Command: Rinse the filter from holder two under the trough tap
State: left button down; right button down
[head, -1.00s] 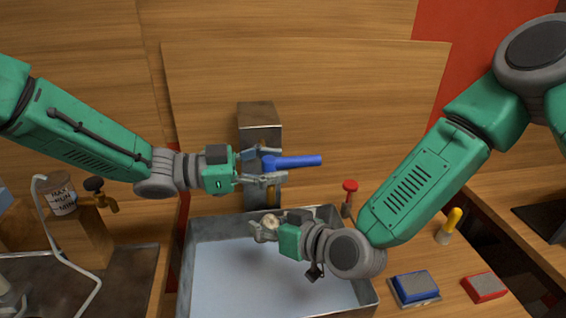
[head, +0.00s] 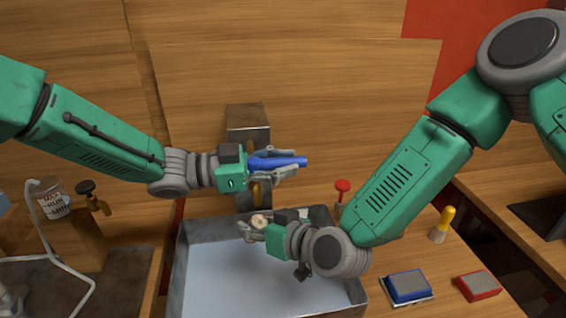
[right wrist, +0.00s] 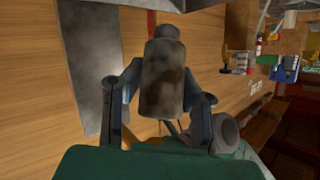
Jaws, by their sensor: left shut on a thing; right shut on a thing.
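My left gripper (head: 285,164) is shut on a blue lever (head: 299,161) in front of the grey metal tap post (head: 247,122). Its brass spout (head: 254,192) hangs below, over the trough (head: 180,280). My right gripper (head: 250,227) is shut on the filter, of which a pale round end (head: 261,219) shows just under the spout. In the right wrist view the filter (right wrist: 165,78) is a grey-brown stained cylinder with a narrower cap, between the fingers. I cannot tell whether water runs.
A red knob (head: 342,186) and a yellow-handled tool (head: 444,222) stand right of the trough. A blue block (head: 408,286) on a tray and a red block (head: 478,287) lie on the bench.

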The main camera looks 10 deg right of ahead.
pick_arm(q)
jog(key=shift+a+f+g, duration=0.15)
jog(key=shift+f+g, duration=0.05)
jog(key=shift+g, duration=0.1)
jog(key=m+g, duration=0.1)
jog(key=s+m+g, duration=0.1)
jog(key=g, duration=0.1)
jog(key=shift+m+y, duration=0.3)
jog(key=shift+y, duration=0.1)
jog(key=shift+f+g, duration=0.1)
jog(key=shift+g, duration=0.4)
jog(key=shift+a, duration=0.1)
jog(key=c, duration=1.4)
grip_release()
jog(key=shift+w+a, duration=0.1)
jog(key=shift+a, duration=0.1)
